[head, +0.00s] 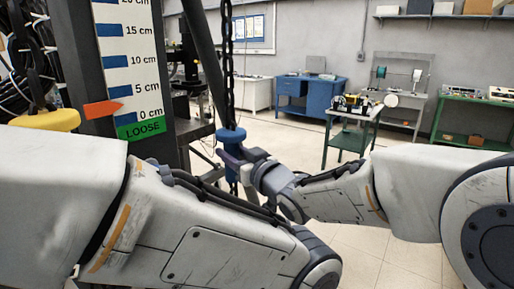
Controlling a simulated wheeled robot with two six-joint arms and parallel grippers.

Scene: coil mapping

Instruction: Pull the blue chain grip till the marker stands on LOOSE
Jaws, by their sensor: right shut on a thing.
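The blue chain grip (232,136) hangs at the lower end of the dark chain (228,70), in the middle of the head view. My right gripper (232,156) is shut on the blue chain grip, with its arm coming in from the right. The orange marker (103,109) points at the scale board (113,46) between 0 cm and 5 cm. It stands just above the green LOOSE band (141,130). My left arm crosses the foreground, and its gripper is not in view.
A dark post stands behind the scale board, with a yellow part (48,120) and a coil of dark cable (28,55) at left. A green cart (349,138) and a blue workbench (308,95) stand farther back. Tiled floor is open between.

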